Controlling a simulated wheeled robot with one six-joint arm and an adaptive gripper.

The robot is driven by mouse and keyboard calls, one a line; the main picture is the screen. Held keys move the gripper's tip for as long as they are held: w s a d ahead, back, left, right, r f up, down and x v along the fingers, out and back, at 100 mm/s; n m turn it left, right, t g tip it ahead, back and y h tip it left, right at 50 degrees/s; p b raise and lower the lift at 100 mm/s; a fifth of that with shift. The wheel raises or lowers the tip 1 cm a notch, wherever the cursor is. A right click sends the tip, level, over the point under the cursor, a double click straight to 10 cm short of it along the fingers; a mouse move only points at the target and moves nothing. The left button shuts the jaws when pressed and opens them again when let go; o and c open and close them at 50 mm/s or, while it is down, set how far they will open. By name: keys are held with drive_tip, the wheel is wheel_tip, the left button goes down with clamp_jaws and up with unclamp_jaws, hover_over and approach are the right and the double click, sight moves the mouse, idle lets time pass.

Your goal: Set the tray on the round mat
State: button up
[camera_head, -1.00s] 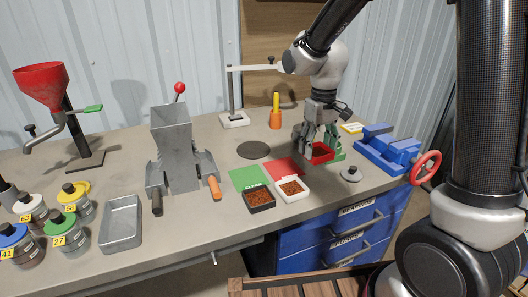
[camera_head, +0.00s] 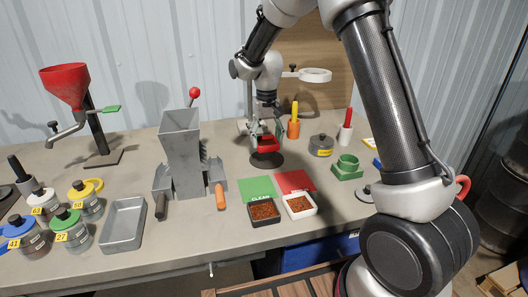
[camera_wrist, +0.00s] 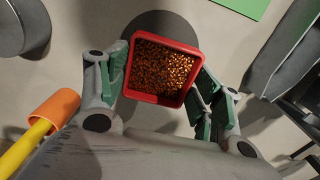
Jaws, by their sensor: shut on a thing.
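The red tray (camera_head: 268,142), filled with copper-coloured granules, is held by my gripper (camera_head: 264,130) over the round dark mat (camera_head: 268,160). In the wrist view the red tray (camera_wrist: 160,98) sits between the two green-padded fingers of my gripper (camera_wrist: 162,90), which is shut on it. The round mat (camera_wrist: 160,24) shows behind and beyond the tray in that view. The tray hides part of the mat, and I cannot tell whether it touches the mat.
A green card (camera_head: 256,189) and a red card (camera_head: 296,181) lie in front, with a black tray (camera_head: 264,220) and a white tray (camera_head: 300,214) of granules. An orange holder (camera_head: 293,129), grey lidded pot (camera_head: 321,146) and green block (camera_head: 346,167) stand right. The grey press (camera_head: 182,155) stands left.

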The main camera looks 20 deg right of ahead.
sight(267, 144)
drive_tip(key=shift+f, duration=2.3)
drive_tip(key=shift+f, duration=0.2)
drive_tip(key=o, duration=1.1)
drive_tip(key=shift+c, duration=0.2)
drive_tip(key=shift+r, duration=0.15)
